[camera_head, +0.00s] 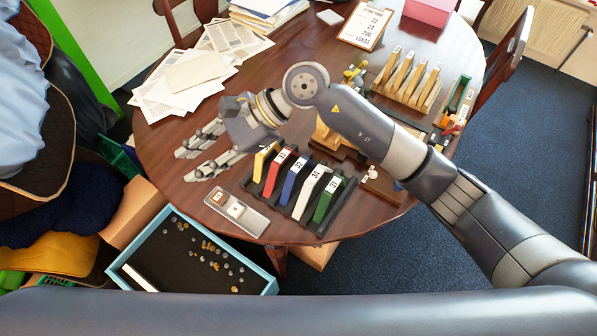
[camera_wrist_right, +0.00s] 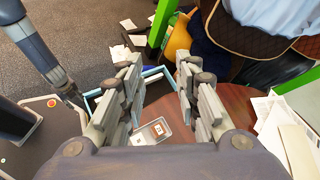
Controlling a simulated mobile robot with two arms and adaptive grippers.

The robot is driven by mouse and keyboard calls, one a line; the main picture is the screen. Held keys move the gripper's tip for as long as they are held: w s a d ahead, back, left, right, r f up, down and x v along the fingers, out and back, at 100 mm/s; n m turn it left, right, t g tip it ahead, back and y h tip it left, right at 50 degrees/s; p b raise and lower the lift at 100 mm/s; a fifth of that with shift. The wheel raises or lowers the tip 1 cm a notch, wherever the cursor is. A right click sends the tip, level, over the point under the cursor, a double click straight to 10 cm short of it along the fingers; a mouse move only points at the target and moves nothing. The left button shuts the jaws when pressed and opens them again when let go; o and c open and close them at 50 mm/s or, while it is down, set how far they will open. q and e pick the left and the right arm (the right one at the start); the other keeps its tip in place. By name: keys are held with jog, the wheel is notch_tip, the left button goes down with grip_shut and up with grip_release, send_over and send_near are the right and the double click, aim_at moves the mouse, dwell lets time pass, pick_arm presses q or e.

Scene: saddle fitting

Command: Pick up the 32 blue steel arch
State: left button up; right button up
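The blue arch (camera_head: 293,180), labelled 32, leans in a dark slotted rack (camera_head: 318,232) at the table's near edge. A red arch (camera_head: 276,173) is on its left and a white arch (camera_head: 311,193) on its right. My right gripper (camera_head: 190,164) is open and empty above the table, left of the rack, with its fingers pointing left. Its spread fingers also show in the right wrist view (camera_wrist_right: 157,95), where the blue arch is not seen. In that view a grey arm of mine comes down at the left; its end is partly hidden, so my left gripper is unclear.
A small grey tray (camera_head: 237,212) lies left of the rack. A blue-rimmed box (camera_head: 160,219) with small parts stands below the table edge. Loose papers (camera_head: 190,80) cover the back left. A wooden rack (camera_head: 405,85) stands at the back right. Bare table lies under my fingers.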

jog(key=w+d+f+n+t+h, duration=0.1)
jog(key=w+d+f+n+h, duration=0.1)
jog(key=w+d+f+h, duration=0.4)
jog(key=n+t+h+p, duration=0.2)
jog(key=h, duration=0.3)
send_over(299, 165)
jog(key=f, duration=0.5)
jog(key=shift+s+a, duration=0.1)
jog(key=shift+s, duration=0.25)
jog(key=f, duration=0.1)
jog(key=f+p, duration=0.1)
jog(key=f, duration=0.1)
jog(key=f+p, duration=0.1)
jog(key=shift+w+f, duration=0.3)
jog(key=shift+f, duration=0.35)
grip_shut()
